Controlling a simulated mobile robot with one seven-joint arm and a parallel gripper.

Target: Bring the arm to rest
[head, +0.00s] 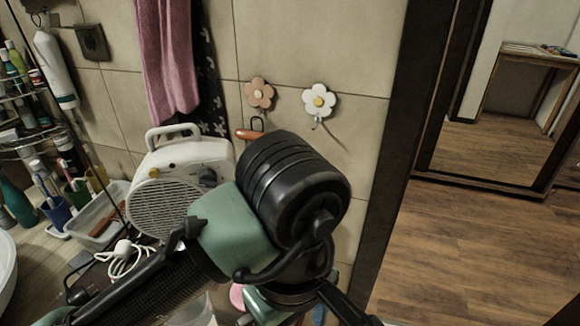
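My arm (240,232) fills the lower middle of the head view, with a thick black cylindrical joint and green and black links. It is folded in front of the wall and the white fan heater (172,205). I cannot make out my gripper or its fingertips in this view. Whether it holds anything does not show.
The heater stands on a counter left of my arm, its white cable (125,262) coiled in front. A white tray (97,240), cups with toothbrushes and a wire shelf of bottles are further left. Flower hooks (319,101) are on the wall. Wooden floor (465,255) lies clear at right.

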